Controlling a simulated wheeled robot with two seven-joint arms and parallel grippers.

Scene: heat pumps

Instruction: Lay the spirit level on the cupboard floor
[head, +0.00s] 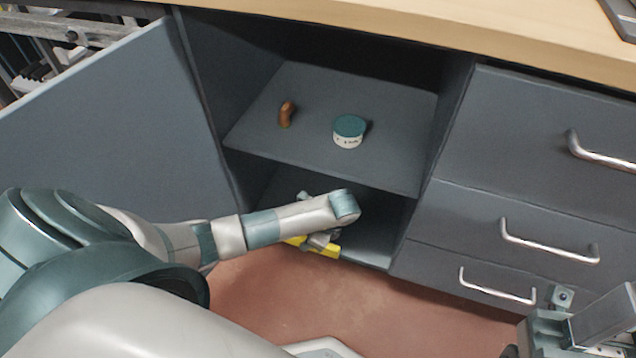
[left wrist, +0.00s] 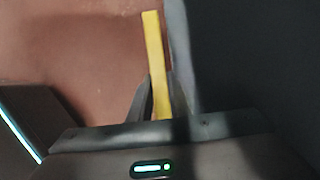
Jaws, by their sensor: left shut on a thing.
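The yellow spirit level (head: 322,249) shows at the lower front opening of the cupboard in the head view, partly hidden behind my left arm. In the left wrist view the spirit level (left wrist: 154,55) is a long yellow bar between the fingers of my left gripper (left wrist: 160,100), which is shut on it. The cupboard floor (head: 368,246) is the grey bottom panel below the shelf. The level is near its front edge; I cannot tell whether it touches. My right gripper (head: 590,330) shows only in part at the lower right corner, away from the level.
A grey shelf (head: 300,104) above holds a brown object (head: 286,114) and a white tub with a green lid (head: 349,132). The cupboard door (head: 110,120) stands open at the left. Drawers with metal handles (head: 548,242) are at the right. Reddish floor (head: 300,295) lies in front.

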